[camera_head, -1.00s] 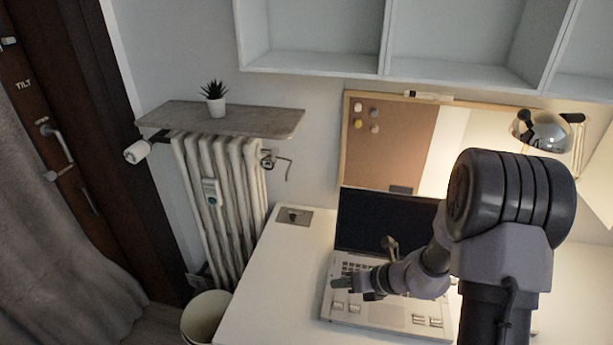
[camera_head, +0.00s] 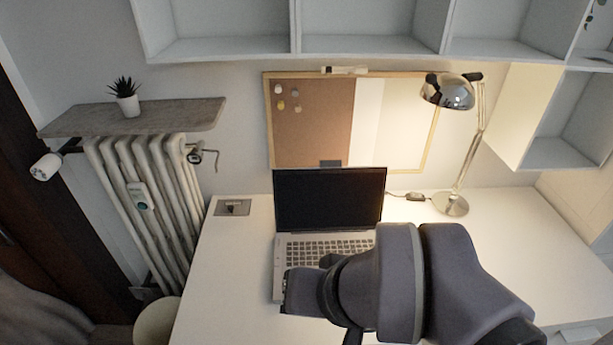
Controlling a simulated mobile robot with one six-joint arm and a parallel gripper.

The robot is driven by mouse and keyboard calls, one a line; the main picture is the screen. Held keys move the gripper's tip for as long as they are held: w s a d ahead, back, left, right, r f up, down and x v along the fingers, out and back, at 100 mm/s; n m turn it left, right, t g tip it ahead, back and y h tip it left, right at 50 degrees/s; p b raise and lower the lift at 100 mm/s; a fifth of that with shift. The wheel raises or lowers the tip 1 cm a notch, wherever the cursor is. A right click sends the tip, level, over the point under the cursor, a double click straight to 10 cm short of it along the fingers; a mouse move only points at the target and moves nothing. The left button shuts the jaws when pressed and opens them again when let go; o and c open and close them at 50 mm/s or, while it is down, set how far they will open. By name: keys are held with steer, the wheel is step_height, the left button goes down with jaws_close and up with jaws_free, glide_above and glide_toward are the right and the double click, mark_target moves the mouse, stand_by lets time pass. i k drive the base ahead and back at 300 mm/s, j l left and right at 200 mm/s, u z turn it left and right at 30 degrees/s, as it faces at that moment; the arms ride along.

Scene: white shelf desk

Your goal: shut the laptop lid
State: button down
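The laptop (camera_head: 330,222) stands open on the white desk, its dark screen upright and facing me. Its silver keyboard base (camera_head: 284,249) lies flat, and its front and right parts are hidden behind my arm. My gripper (camera_head: 288,290) is low over the front left part of the base, in front of the screen and apart from it. Only part of the gripper shows past my arm, and I cannot see whether its fingers are open or shut.
A desk lamp (camera_head: 455,200) stands right of the laptop. A framed cork board (camera_head: 310,120) is behind it, with white shelves (camera_head: 370,45) above. A radiator (camera_head: 150,200) is left of the desk (camera_head: 235,275). The desk's right side is clear.

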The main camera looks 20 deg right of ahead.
mark_target(331, 197)
steer(key=i+j+z, duration=0.2)
steer(key=j, duration=0.15)
steer(key=j+z, duration=0.25)
steer(key=i+j+z, duration=0.2)
steer(key=j, duration=0.3)
steer(key=k, duration=0.05)
